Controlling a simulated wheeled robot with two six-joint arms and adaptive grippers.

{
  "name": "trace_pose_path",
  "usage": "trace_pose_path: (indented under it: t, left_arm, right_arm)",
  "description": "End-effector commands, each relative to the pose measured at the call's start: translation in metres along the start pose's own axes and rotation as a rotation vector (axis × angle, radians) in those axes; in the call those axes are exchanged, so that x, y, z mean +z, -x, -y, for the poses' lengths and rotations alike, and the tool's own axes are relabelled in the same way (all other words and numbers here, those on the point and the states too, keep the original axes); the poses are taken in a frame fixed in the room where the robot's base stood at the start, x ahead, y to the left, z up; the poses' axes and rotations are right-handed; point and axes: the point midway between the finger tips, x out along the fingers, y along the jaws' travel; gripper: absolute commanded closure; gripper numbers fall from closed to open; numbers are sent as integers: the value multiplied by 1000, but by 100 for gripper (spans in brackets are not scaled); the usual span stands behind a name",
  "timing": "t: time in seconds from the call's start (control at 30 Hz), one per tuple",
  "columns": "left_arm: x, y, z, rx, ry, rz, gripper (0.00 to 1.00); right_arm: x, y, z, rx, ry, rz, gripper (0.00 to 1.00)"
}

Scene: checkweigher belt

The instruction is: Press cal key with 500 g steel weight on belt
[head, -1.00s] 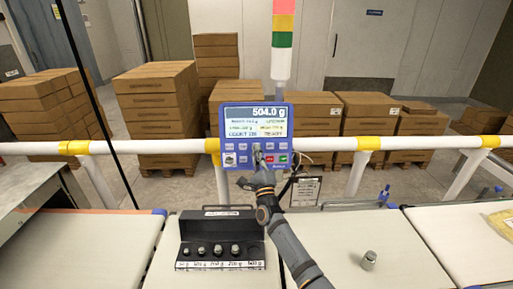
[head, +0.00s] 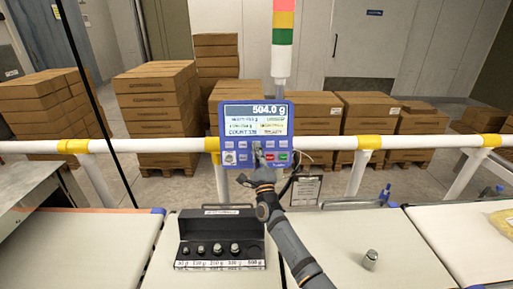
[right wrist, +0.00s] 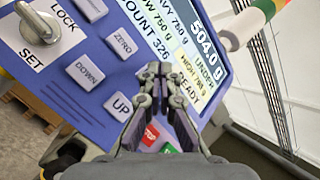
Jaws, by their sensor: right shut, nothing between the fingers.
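The blue control panel (head: 223,115) stands on the rail and its display (head: 255,110) reads 504.0 g. My right gripper (head: 258,150) is shut and empty, with its fingertips at the key area under the display. In the right wrist view the fingertips (right wrist: 160,72) are close in front of the panel face; I cannot tell whether they touch a key. They hide part of the keypad, and I cannot read a cal key. A steel weight (head: 371,260) stands upright on the belt (head: 330,235), right of my right arm. My left gripper is out of view.
A black weight case (head: 190,228) with several steel weights stands on the belt left of my arm; the slot at its right end looks empty. The wrist view shows ZERO (right wrist: 122,40), DOWN and UP keys and a key switch (right wrist: 38,25). A white rail (head: 320,143) runs behind.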

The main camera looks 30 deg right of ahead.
Motion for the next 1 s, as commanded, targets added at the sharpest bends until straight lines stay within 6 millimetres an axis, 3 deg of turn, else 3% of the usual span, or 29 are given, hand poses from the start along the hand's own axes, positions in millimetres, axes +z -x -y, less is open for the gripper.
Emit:
trace_pose_path:
  t: [1.0]
  left_arm:
    - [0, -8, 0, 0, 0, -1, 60]
  right_arm:
    - [-4, -5, -3, -1, 1, 0, 100]
